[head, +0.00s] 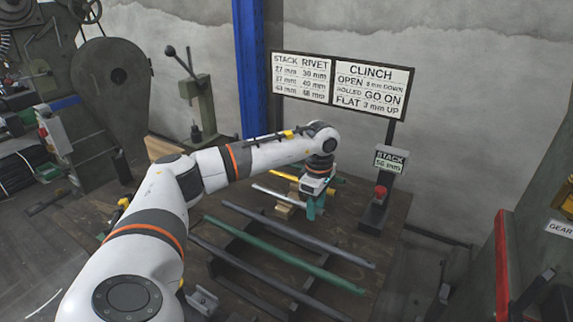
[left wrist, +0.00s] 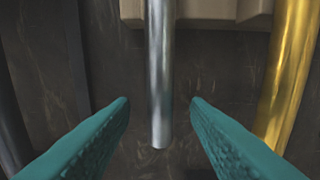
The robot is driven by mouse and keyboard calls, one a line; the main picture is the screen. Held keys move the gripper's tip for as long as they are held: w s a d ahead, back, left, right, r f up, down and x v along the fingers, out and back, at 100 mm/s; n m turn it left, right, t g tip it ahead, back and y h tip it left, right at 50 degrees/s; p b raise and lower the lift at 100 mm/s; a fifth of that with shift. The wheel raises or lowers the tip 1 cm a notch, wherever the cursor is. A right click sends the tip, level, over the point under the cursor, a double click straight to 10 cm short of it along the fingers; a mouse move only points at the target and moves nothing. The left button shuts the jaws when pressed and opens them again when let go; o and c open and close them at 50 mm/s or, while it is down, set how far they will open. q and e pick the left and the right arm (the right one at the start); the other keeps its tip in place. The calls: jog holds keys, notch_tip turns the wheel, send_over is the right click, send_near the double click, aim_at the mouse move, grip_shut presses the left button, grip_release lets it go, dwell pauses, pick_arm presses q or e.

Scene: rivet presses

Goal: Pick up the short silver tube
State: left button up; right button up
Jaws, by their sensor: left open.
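The short silver tube (left wrist: 159,75) stands out in the left wrist view, its near end between the two teal fingers of my left gripper (left wrist: 160,105). The fingers are open, with a gap on each side of the tube. The tube's far part lies over a tan block (left wrist: 220,12). In the head view the silver tube (head: 274,195) lies on the table, its right end running toward my left gripper (head: 314,212), which points down over the table. My right gripper is not in view.
A gold tube (left wrist: 292,75) lies right of the silver one. Long grey and green (head: 280,254) bars lie nearer on the wooden table (head: 390,222). A post with a red button and a "STACK" sign (head: 391,160) stands right of my gripper. A larger sign board (head: 340,82) stands behind.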

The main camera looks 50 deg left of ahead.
pick_arm(q)
jog(key=shift+f, duration=0.2)
grip_shut()
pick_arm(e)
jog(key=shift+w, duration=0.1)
